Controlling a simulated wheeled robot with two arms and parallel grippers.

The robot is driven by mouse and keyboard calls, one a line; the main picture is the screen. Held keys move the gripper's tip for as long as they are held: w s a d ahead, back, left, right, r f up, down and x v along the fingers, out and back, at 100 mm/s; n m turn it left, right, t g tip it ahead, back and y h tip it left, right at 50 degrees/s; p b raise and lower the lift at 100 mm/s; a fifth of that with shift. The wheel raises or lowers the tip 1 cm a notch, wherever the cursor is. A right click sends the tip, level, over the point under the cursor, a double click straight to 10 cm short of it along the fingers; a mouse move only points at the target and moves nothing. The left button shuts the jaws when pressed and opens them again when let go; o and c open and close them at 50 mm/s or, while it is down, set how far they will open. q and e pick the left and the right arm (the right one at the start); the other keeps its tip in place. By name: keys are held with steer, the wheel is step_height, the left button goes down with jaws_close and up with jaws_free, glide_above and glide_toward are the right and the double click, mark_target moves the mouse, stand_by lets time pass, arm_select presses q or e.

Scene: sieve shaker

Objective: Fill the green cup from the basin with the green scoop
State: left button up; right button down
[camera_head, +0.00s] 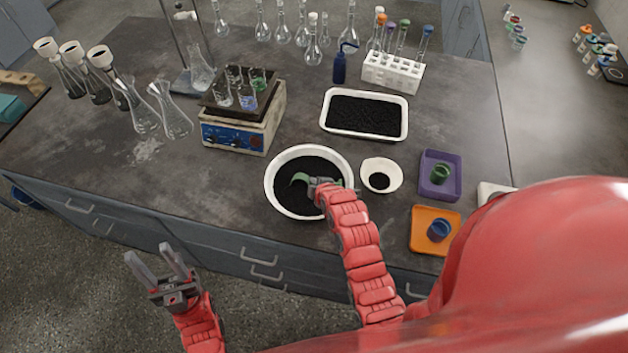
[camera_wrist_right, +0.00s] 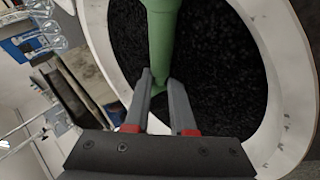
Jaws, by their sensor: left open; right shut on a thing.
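The white round basin (camera_head: 272,195) holds black grains and stands near the counter's front edge. My right gripper (camera_head: 316,187) is over the basin, shut on the green scoop (camera_head: 300,179). The right wrist view shows the scoop (camera_wrist_right: 163,35) between the fingers (camera_wrist_right: 160,103), against the black grains. How full the scoop is, I cannot tell. A small green cup (camera_head: 440,175) sits in the purple tray (camera_head: 428,162) right of the basin. Its inside is too small to read. My left gripper (camera_head: 158,264) is open and empty, in front of the counter.
A small white bowl (camera_head: 394,168) with black grains stands between basin and purple tray. An orange tray (camera_head: 420,246) holds a blue cup (camera_head: 438,231). A white tray (camera_head: 326,122) of black grains lies behind. The shaker (camera_head: 232,136) with small beakers stands left.

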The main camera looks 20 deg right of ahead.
steer(key=shift+w+d+r+g+y, duration=0.25)
steer(key=shift+w+r+g+y, duration=0.05)
steer(key=shift+g, duration=0.5)
steer(key=shift+w+m+g+b, duration=0.1)
steer(key=shift+m+g+b, duration=0.2)
steer(key=shift+b, duration=0.3)
steer(key=shift+w+b, duration=0.1)
steer(key=shift+b, duration=0.25)
steer(key=shift+w+d+r+t+b, duration=0.2)
steer(key=shift+r+t+b, duration=0.2)
steer(key=shift+t+b, duration=0.25)
steer(key=shift+w+d+r+g+p, duration=0.1)
steer(key=shift+w+r+g+p, duration=0.1)
steer(key=shift+r, duration=0.4)
steer(key=shift+w+d+r+g+p, duration=0.1)
steer(key=shift+w+r, duration=0.05)
steer(key=shift+r, duration=0.45)
steer(key=shift+w+r+m+g+y, duration=0.2)
steer(key=shift+r+g+y, duration=0.2)
steer(key=shift+r+g, duration=0.3)
steer(key=shift+w+r+m+g+y, duration=0.15)
steer(key=shift+r+g+y, duration=0.3)
steer(key=shift+g, duration=0.4)
steer(key=shift+d, duration=0.1)
